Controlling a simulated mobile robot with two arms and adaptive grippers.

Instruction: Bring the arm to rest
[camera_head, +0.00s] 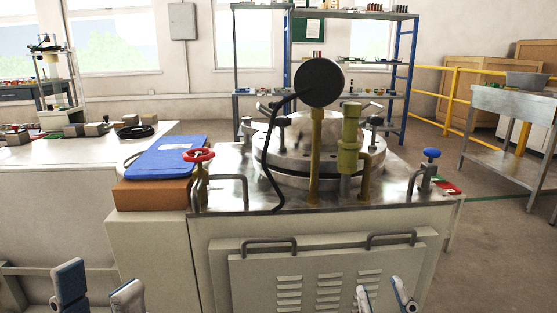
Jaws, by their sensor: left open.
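My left gripper (99,289) shows at the bottom left, its two blue-and-grey fingers apart with nothing between them. It is in front of the white bench, low and clear of it. My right gripper (384,297) shows at the bottom, right of centre. Its two fingers stand apart and no object shows between them. It is in front of the louvred front panel of the testing machine (222,230). The rest of both arms is out of view.
The machine carries a round dark gauge (319,82), a red valve wheel (198,155) and a blue knob (431,154). A metal table (513,103) stands right, beside open floor.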

